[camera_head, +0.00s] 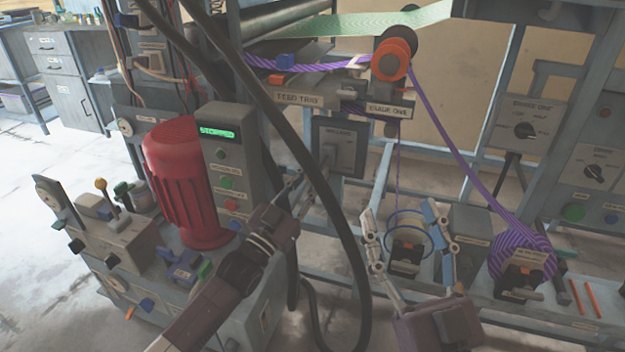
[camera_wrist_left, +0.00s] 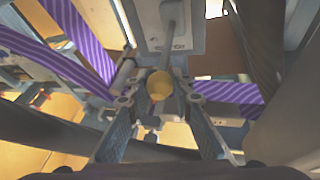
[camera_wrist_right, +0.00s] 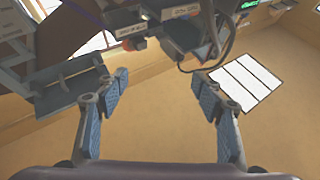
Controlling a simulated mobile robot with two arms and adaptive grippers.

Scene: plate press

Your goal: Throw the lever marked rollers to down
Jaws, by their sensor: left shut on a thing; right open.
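The lever box (camera_head: 340,148) is a dark panel with a lighter plate and a small label I cannot read surely; it hangs on the frame near the middle. Its lever (camera_wrist_left: 169,22) has a grey rod and a yellow knob (camera_wrist_left: 158,86) in the left wrist view. My left gripper (camera_head: 310,184) is at the box, partly behind a black hose; in the left wrist view its fingers (camera_wrist_left: 160,100) close around the lever at the knob. The head view hides the knob, so the lever's angle is unclear. My right gripper (camera_head: 400,212) is open and empty, low on the right.
A thick black hose (camera_head: 325,200) loops in front of my left gripper and the box. A red motor (camera_head: 182,180) and a control box with a green display (camera_head: 217,132) stand left. A purple striped roll (camera_head: 520,255) and a spool (camera_head: 408,240) sit low on the right.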

